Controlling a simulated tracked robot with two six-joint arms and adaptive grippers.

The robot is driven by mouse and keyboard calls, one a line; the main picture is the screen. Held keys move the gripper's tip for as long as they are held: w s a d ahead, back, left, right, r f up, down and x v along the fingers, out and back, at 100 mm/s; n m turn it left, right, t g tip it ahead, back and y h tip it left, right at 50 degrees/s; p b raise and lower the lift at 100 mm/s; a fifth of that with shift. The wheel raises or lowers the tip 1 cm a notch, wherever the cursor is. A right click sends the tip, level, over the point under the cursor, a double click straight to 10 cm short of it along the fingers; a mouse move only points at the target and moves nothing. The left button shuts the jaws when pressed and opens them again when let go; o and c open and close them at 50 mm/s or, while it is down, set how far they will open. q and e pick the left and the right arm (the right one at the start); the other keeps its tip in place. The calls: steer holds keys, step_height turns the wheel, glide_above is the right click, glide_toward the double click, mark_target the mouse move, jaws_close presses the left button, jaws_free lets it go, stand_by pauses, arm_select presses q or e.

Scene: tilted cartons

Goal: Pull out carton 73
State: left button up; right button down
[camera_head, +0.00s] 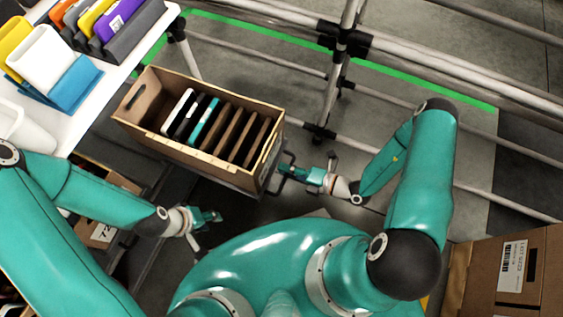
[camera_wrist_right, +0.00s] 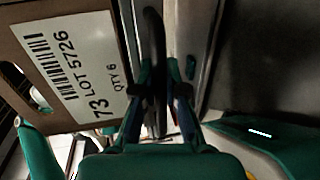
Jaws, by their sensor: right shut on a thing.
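Carton 73 (camera_head: 271,160) is a brown open-topped box in the upper middle of the head view, tilted, with several upright dark, white and teal items inside. Its white label, reading 73 LOT 5726 QTY 6, shows in the right wrist view (camera_wrist_right: 75,65). My right gripper (camera_head: 290,173) is at the carton's right end, shut on a dark bar-like handle (camera_wrist_right: 154,60) beside the label. What the handle is fixed to is unclear. My left gripper (camera_head: 212,216) hangs empty below the carton, apart from it; its finger opening is too small to judge.
A white table (camera_head: 120,75) with coloured bins stands at upper left. Another labelled carton (camera_head: 103,232) sits lower left, partly behind my left arm. Grey rails and posts (camera_head: 345,45) run behind. A brown box (camera_head: 510,270) is at lower right.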

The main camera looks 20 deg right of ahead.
steer(key=shift+s, duration=0.55)
steer(key=c, duration=1.2)
jaws_free()
steer(key=shift+w+d, duration=0.1)
steer(key=shift+d, duration=0.1)
steer(key=shift+d, duration=0.1)
